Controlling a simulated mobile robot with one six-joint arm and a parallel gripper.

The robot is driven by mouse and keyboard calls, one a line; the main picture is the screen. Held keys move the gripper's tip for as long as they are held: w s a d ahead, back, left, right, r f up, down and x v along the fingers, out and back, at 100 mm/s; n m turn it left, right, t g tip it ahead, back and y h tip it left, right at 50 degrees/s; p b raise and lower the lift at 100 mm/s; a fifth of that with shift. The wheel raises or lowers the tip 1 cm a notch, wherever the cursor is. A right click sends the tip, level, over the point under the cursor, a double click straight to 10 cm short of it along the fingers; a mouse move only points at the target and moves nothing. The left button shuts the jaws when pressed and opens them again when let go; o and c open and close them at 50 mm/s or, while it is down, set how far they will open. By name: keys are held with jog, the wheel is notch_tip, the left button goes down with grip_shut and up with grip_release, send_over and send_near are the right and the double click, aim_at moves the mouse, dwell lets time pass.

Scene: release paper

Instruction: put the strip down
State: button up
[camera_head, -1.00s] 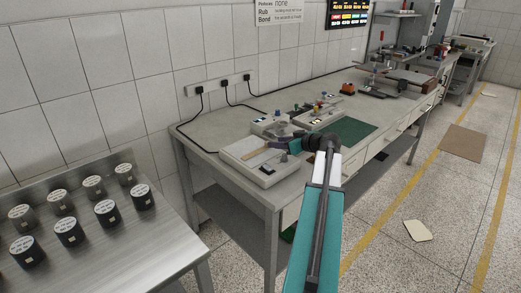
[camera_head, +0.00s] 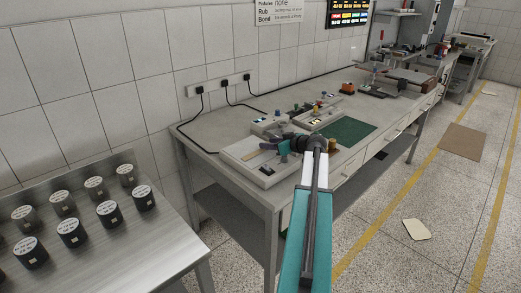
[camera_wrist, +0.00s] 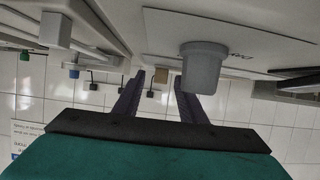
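A small tan piece, which looks like the strip (camera_head: 267,146), shows by the fingers of my gripper (camera_head: 271,150) over the pale flat box (camera_head: 238,153) at the near end of the bench. In the wrist view a tan piece (camera_wrist: 160,75) shows between the two dark fingers of my gripper (camera_wrist: 158,78), with a gap on each side. The fingers stand apart and do not appear to touch it. I cannot tell whether the strip rests on the box, and part of it may be hidden by the fingers.
A grey cylinder (camera_wrist: 203,68) stands out close to the right finger. A green mat (camera_head: 348,130) and a second pale box (camera_head: 318,117) lie beyond my gripper. Several black jars (camera_head: 108,212) stand on a metal table at left. Black cables run along the wall.

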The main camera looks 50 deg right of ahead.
jog(key=shift+w, duration=0.15)
dwell(0.4)
grip_shut()
jog(key=shift+r+b, duration=0.6)
jog(key=shift+r, duration=1.15)
jog(key=s+a+b, duration=0.1)
jog(key=s+a, duration=0.2)
jog(key=s+a+r, duration=0.1)
jog(key=s+a, duration=0.3)
jog(key=s+a+b, duration=0.1)
jog(key=s+a, duration=0.3)
jog(key=shift+s+a+r+b, duration=0.1)
jog(key=shift+s+r+b, duration=0.15)
jog(key=shift+b, duration=0.1)
